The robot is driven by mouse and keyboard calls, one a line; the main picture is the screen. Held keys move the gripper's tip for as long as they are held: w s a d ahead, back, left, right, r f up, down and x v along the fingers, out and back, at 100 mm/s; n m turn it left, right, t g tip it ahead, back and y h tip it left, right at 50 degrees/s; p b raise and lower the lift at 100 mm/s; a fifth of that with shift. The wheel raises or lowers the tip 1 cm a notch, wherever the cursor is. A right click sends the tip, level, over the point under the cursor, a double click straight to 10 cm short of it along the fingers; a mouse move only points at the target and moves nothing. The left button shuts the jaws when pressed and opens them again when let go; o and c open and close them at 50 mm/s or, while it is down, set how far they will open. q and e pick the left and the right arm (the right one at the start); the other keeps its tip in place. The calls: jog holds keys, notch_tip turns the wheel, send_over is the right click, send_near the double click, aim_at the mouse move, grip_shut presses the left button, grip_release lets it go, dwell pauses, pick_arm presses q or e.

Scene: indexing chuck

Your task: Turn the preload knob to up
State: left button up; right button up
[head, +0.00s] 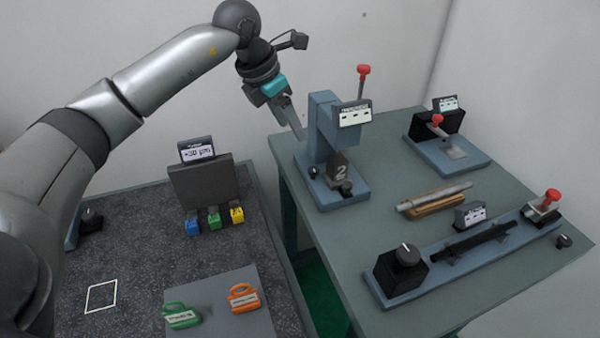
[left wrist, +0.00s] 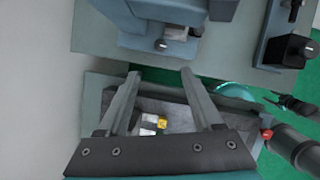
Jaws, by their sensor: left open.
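My left gripper (head: 299,134) is open and empty beside the upright blue-grey stand (head: 322,125) on the right table. In the left wrist view, its two fingers (left wrist: 160,88) are wide apart with nothing between them. The stand has small dark knobs low down, one at its left (head: 314,172) and one at its front (head: 347,189). A dark block marked 2 (head: 339,167) sits above the front knob. A larger black knob (head: 406,254) with a white pointer line tops a block on the long base. I cannot read which knob is preload.
A red-tipped lever (head: 364,71) rises behind the stand. The dark left bench (head: 140,255) holds a grey panel (head: 200,183) and coloured tags. A gap separates the tables. Teal and dark parts (left wrist: 238,91), perhaps my right arm, show in the left wrist view.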

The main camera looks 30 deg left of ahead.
aim_at(313, 169)
pick_arm(q)
jog(key=b+x, duration=0.1)
jog(key=x, duration=1.4)
grip_shut()
